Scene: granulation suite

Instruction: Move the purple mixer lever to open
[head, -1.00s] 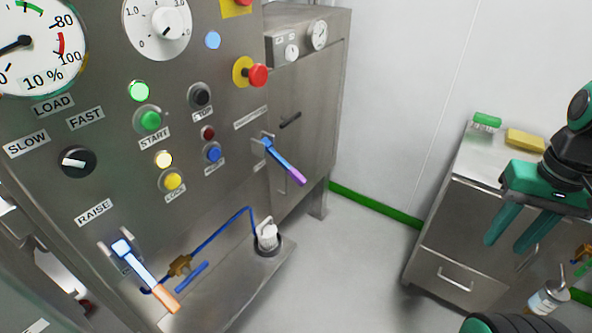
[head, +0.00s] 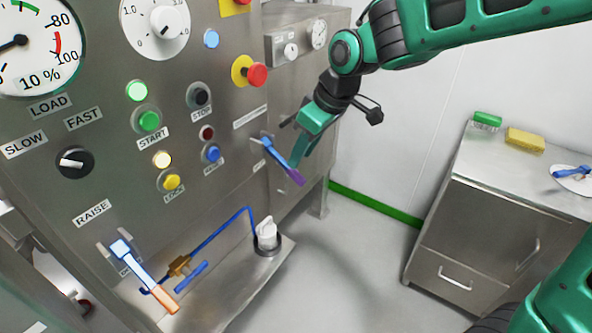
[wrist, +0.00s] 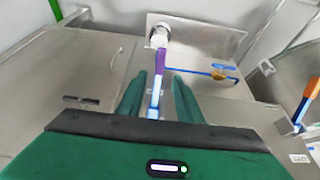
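The mixer lever (head: 278,155) has a blue arm and a purple end. It sticks out of the steel panel and slopes down to the right in the head view. In the wrist view the lever (wrist: 158,68) runs between my two green fingers, purple end farthest out. My gripper (head: 297,160) is open around the lever, with a visible gap on each side in the wrist view (wrist: 158,84). In the head view a finger partly overlaps the lever. The labels above and below the lever are too small to read.
A red emergency knob (head: 257,74) and several buttons lie left of and above the lever. An orange-ended lever (head: 163,298) is at lower left. A white knob (head: 267,233) stands on the ledge below. A steel cabinet (head: 470,220) is at right, with open floor between.

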